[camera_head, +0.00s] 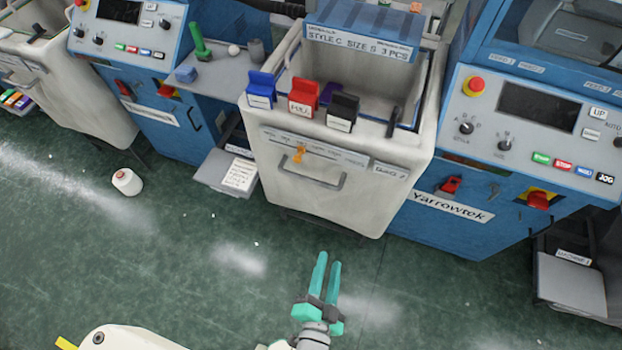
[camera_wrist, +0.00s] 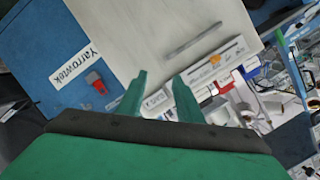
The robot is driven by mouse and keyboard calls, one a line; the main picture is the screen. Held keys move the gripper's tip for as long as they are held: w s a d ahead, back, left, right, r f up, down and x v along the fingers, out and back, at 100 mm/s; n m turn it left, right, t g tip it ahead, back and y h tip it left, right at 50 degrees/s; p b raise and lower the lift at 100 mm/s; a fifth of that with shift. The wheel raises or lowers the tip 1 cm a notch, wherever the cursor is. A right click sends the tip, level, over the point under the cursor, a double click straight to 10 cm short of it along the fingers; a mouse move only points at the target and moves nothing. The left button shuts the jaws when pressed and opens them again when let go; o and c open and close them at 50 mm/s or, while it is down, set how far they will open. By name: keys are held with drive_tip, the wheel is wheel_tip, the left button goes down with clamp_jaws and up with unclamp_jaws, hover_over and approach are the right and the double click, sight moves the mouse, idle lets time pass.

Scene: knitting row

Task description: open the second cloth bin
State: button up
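A pale cloth bin (camera_head: 335,196) with a label that seems to read "BAG 2" stands between two blue machines in the head view. A grey bar handle (camera_head: 312,182) and an orange piece (camera_head: 299,154) are on its front. Its top shows a hollow, with a blue striped cover (camera_head: 362,32) at the back. In the wrist view its pale front (camera_wrist: 150,35), handle (camera_wrist: 193,40) and orange piece (camera_wrist: 214,60) lie beyond the fingers. My gripper (camera_head: 328,262) is open and empty, in front of and apart from the bin; its green fingers (camera_wrist: 160,78) point toward it.
Blue, red and black clips (camera_head: 304,98) sit on the bin's front rim. Another pale bin (camera_head: 70,90) stands at the far left. A blue Yarrowtek machine (camera_head: 440,228) is right of the bin.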

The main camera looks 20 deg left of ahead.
drive_tip(key=w+a+f+m+y, duration=0.2)
drive_tip(key=w+a+m, duration=0.25)
drive_tip(key=w, duration=0.45)
drive_tip(key=m+y, duration=0.2)
drive_tip(key=m, duration=0.1)
approach(309, 178)
drive_tip(key=x, duration=0.6)
drive_tip(key=f+x, duration=0.1)
drive_tip(key=x, duration=0.3)
clamp_jaws()
